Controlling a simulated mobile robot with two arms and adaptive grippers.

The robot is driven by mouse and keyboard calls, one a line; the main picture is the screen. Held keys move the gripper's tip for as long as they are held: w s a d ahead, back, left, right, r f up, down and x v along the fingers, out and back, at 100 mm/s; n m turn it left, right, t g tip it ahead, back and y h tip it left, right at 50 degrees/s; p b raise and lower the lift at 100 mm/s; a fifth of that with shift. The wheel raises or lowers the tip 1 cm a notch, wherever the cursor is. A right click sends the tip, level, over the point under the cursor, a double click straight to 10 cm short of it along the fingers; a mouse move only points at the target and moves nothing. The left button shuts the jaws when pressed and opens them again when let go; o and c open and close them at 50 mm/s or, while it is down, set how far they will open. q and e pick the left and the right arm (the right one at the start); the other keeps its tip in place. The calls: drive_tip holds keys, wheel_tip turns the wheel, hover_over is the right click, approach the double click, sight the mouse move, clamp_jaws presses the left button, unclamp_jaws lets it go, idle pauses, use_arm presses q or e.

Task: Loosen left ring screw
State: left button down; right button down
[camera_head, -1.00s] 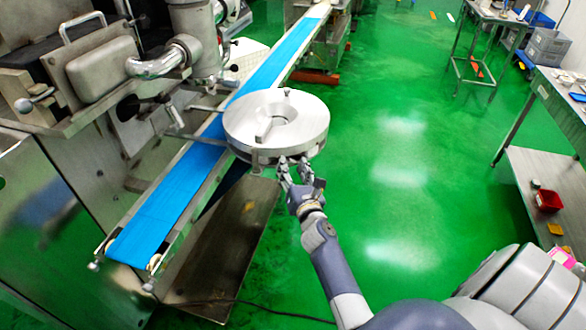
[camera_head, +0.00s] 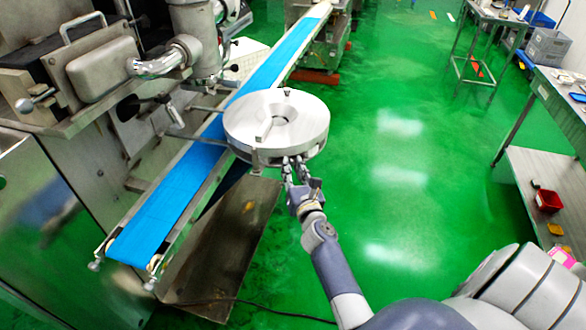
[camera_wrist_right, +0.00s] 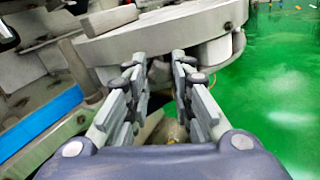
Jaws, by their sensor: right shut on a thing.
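The round metal ring (camera_head: 303,113) of the machine sits over the blue conveyor belt in the head view. Its thick rim (camera_wrist_right: 160,35) also shows at the top of the right wrist view. My right gripper (camera_head: 294,162) reaches up to the near lower edge of this ring. In the right wrist view its two fingers (camera_wrist_right: 163,68) point at the underside of the rim and are shut on a small part there, apparently the left ring screw. The fingers hide most of that part, so its shape and turn cannot be made out. My left gripper is not in view.
The blue conveyor belt (camera_head: 168,201) runs diagonally beneath the ring. The machine's metal body (camera_head: 50,215) stands at the left. Open green floor (camera_head: 410,190) lies right of the ring. A side table with a red bin (camera_head: 548,200) stands at the far right.

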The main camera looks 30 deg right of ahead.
drive_tip(key=shift+f+n+p, duration=0.15)
drive_tip(key=shift+n+p, duration=4.45)
drive_tip(key=shift+n, duration=12.6)
drive_tip(key=c, duration=1.4)
unclamp_jaws()
